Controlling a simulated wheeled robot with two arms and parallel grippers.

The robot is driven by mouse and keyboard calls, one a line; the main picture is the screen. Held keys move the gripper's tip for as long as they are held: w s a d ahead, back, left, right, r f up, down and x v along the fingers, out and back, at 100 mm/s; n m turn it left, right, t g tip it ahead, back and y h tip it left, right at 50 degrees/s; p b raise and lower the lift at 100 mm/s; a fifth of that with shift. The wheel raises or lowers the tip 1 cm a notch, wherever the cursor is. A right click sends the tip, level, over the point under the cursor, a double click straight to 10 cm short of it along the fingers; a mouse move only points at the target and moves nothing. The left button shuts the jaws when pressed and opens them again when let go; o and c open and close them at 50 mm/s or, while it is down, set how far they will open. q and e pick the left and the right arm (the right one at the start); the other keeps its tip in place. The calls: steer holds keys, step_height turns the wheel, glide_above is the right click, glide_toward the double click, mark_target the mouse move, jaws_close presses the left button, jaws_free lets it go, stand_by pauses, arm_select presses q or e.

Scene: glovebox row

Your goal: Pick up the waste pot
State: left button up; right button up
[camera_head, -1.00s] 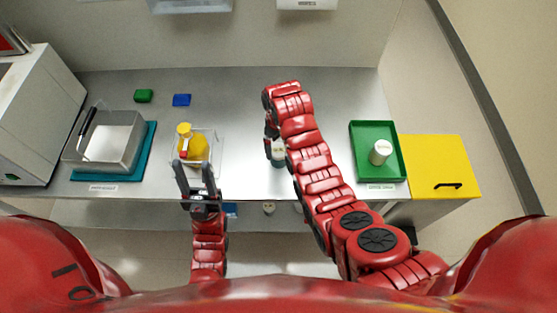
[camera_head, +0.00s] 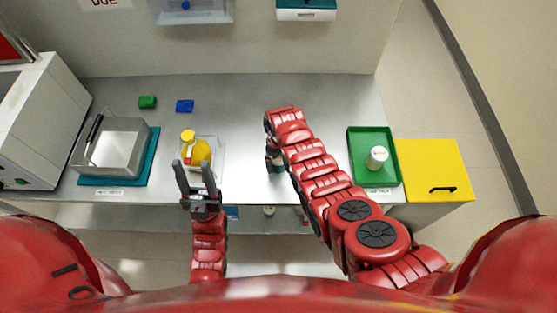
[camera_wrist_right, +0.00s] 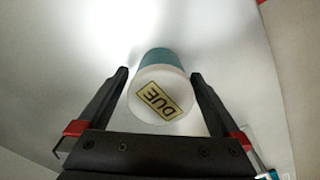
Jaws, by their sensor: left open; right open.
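A pot with a white lid marked "DUE" (camera_wrist_right: 160,92) and a teal body (camera_wrist_right: 160,57) stands between the fingers of my right gripper (camera_wrist_right: 160,74) in the right wrist view. The fingers are open on both sides of it, with a gap showing. In the head view the pot (camera_head: 277,167) is mostly hidden by my right arm. Another white-topped pot (camera_head: 377,158) stands in a green tray (camera_head: 358,174) at the right. I cannot tell from labels which is the waste pot. My left gripper (camera_head: 196,176) is open and empty, in front of a yellow bottle (camera_head: 200,154).
The bottle stands in a clear tray (camera_head: 216,172). A metal basin (camera_head: 112,150) on a teal mat (camera_head: 153,160) is at the left. A yellow bin (camera_head: 435,160) is at the right. The back middle of the bench is clear.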

steer(key=c, duration=1.4)
steer(key=shift+r, duration=0.15)
